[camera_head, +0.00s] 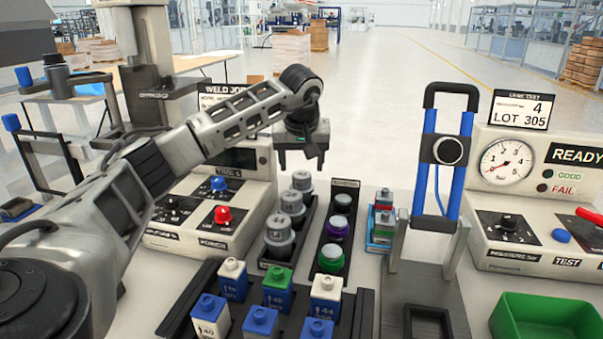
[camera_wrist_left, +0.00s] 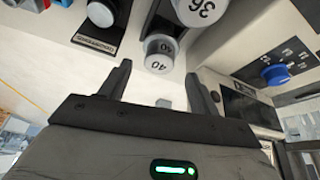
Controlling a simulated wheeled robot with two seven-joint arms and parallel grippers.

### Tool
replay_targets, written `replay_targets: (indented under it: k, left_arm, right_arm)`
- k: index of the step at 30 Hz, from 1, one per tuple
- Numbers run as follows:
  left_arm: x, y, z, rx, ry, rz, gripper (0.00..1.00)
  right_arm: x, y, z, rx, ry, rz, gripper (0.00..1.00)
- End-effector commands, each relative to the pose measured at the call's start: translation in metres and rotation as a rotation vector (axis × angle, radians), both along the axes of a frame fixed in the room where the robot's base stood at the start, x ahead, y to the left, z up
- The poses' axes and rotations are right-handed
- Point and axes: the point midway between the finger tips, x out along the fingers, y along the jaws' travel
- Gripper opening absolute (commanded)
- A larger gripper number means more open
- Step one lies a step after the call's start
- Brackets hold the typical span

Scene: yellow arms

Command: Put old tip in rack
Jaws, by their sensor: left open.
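My left gripper (camera_head: 301,164) is open and empty, pointing down above the back end of a black rack (camera_head: 268,264) with grey numbered cylinders (camera_head: 292,203). In the left wrist view its two fingers (camera_wrist_left: 158,80) are apart, with a cylinder marked 40 (camera_wrist_left: 159,54) beyond them and one marked 36 (camera_wrist_left: 196,10) farther up. I cannot tell which piece is the old tip or which rack is meant. My right gripper is not in view.
A panel with blue and red knobs (camera_head: 222,215) stands left of the racks. A blue-railed stand (camera_head: 467,150), a gauge box (camera_head: 505,164) and a green bin (camera_head: 545,317) are at right. White, blue and green blocks (camera_head: 277,288) fill the front rack.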

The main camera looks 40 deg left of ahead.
Motion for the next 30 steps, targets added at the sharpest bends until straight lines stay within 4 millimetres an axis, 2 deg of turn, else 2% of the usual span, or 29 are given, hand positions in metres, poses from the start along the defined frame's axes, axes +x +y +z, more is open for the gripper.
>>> replay_targets:
  k: [3,10,15,30]
  left_arm:
    - [-0.007,-0.007,0.027,0.001,-0.005,-0.002,0.62]
    - [-0.017,-0.016,0.058,-0.001,-0.002,0.0,0.62]
    - [-0.02,-0.018,0.065,0.0,0.0,0.0,0.62]
    - [-0.02,-0.018,0.065,0.0,0.0,0.0,0.62]
  right_arm:
    - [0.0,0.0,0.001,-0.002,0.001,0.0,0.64]
    - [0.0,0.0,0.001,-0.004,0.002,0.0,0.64]
    - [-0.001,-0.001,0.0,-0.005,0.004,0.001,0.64]
    - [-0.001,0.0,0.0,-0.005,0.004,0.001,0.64]
